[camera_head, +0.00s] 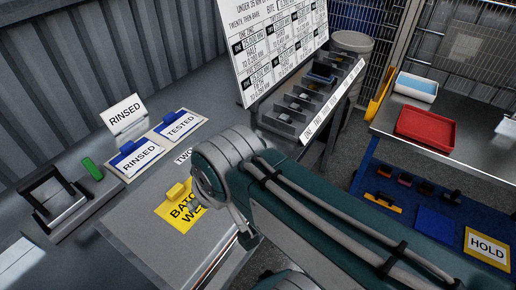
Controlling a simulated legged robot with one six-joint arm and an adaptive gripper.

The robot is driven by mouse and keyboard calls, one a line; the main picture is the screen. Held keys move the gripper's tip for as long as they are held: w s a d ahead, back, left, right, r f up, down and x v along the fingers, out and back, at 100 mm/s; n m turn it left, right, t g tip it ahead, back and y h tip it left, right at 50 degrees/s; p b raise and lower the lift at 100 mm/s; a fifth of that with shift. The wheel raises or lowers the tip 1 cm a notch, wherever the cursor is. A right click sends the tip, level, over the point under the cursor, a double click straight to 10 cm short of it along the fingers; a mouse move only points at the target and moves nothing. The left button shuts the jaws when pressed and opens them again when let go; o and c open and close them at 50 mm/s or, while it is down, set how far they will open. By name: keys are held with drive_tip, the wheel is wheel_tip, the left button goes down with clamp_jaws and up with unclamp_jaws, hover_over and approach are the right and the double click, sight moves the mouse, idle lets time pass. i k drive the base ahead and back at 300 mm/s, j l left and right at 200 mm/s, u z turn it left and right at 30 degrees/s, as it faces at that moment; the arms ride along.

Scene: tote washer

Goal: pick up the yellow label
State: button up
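The yellow label (172,213) lies flat on the grey bench top (150,245) left of my arm. It carries black printing that reads "BATC" and "WE", and its right part is hidden behind my arm. A small raised yellow block (178,190) stands at its upper edge. My arm crosses from the lower right, and its rounded joint is just right of the label in the picture. My gripper cannot be made out; the arm hides whatever is beyond that joint.
Tags reading "RINSED" (141,158) and "TESTED" (181,125) with blue blocks lie behind the label. A green block (92,169) and a dark-framed stand (52,195) are at left. A slotted rack (297,112) stands behind my arm. A red tray (425,129) sits on the right table.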

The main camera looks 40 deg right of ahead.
sight(174, 211)
drive_tip(key=l+z, duration=0.1)
drive_tip(key=z, duration=0.5)
drive_tip(key=j+z, duration=0.1)
drive_tip(key=z, duration=2.1)
drive_tip(key=k+l+u, duration=0.1)
drive_tip(key=u, duration=2.05)
drive_tip(key=i+l+u, duration=0.1)
drive_tip(key=u, duration=0.55)
drive_tip(key=i+l+u, duration=0.1)
drive_tip(key=l+u, duration=0.15)
drive_tip(key=i+l+u, duration=0.1)
drive_tip(key=l+u, duration=0.15)
